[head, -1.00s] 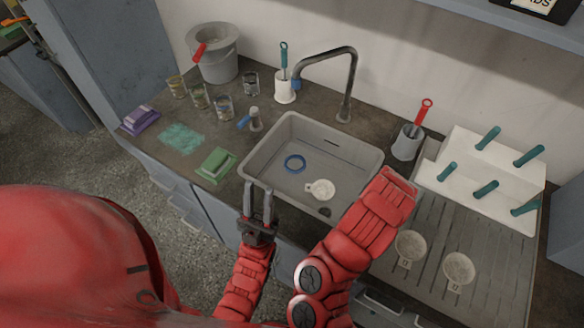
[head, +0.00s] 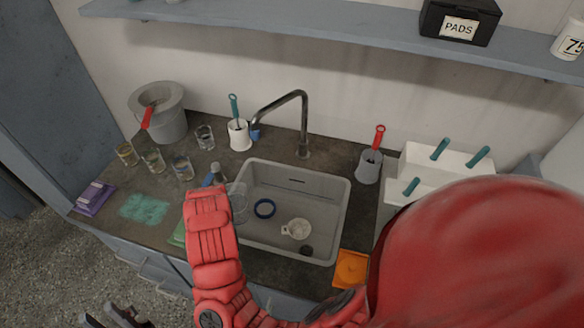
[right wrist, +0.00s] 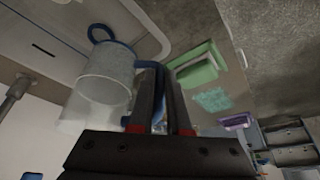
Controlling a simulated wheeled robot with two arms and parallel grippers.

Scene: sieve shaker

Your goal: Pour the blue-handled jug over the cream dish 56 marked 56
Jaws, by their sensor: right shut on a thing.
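The clear blue-handled jug (head: 238,203) is above the left rim of the sink, beyond my right forearm. In the right wrist view my right gripper (right wrist: 160,95) is shut on its blue handle, with the clear jug body (right wrist: 105,78) beside the fingers. The jug looks empty or holds something clear; I cannot tell. A cream dish (head: 297,229) lies in the sink, to the right of the jug; its marking is not readable. My left gripper (head: 115,317) is low at the bottom left, empty, its fingers apart and partly cut off.
Glasses, a bucket (head: 170,115) and a purple sponge (head: 95,197) are left. An orange pad (head: 350,268) is right; my red body hides the drainboard.

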